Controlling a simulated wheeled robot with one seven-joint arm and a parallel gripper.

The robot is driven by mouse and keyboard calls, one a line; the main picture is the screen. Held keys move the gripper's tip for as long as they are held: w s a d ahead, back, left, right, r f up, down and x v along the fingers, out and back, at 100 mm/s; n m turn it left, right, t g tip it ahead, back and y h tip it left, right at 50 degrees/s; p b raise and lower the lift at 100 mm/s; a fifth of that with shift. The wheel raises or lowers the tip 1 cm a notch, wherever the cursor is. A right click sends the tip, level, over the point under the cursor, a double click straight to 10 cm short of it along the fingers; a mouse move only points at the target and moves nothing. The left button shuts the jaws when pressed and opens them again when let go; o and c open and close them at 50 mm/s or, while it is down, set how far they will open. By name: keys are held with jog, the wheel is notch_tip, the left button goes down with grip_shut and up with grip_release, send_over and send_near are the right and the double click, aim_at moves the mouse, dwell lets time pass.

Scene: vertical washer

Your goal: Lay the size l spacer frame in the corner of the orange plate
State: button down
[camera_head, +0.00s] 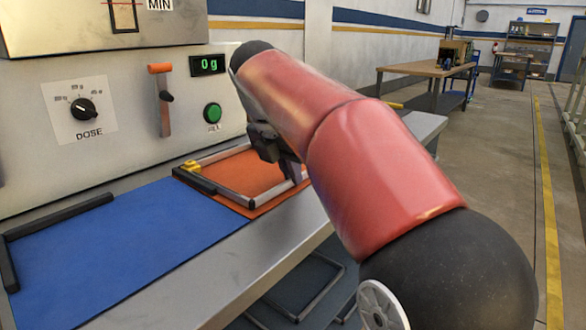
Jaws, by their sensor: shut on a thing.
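The orange plate (262,202) lies on the grey bench at the foot of the machine, right of the blue plate. A silver rectangular spacer frame (250,194) is over the orange plate, its near bar running across the plate's front part. A yellow piece (191,168) shows at its left end, beside a black edge rail (195,181). My gripper (288,168) reaches down at the frame's right side and is shut on the frame. My red arm hides the frame's right end and part of the plate. I cannot tell whether the frame touches the plate. No size mark is readable.
The machine front (125,125) rises behind the plates, with a dose knob (83,109), an orange-topped lever (162,100), a green button (212,112) and a display reading 0 g (208,65). The blue plate (130,245) is empty. More frames (318,285) lie below the bench.

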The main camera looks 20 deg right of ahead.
jog(key=shift+a, duration=0.15)
jog(key=c, duration=1.5)
grip_release()
jog(key=shift+r, duration=0.1)
notch_tip(320, 180, up, 3)
jog(key=p, duration=0.3)
jog(key=shift+r, duration=2.4)
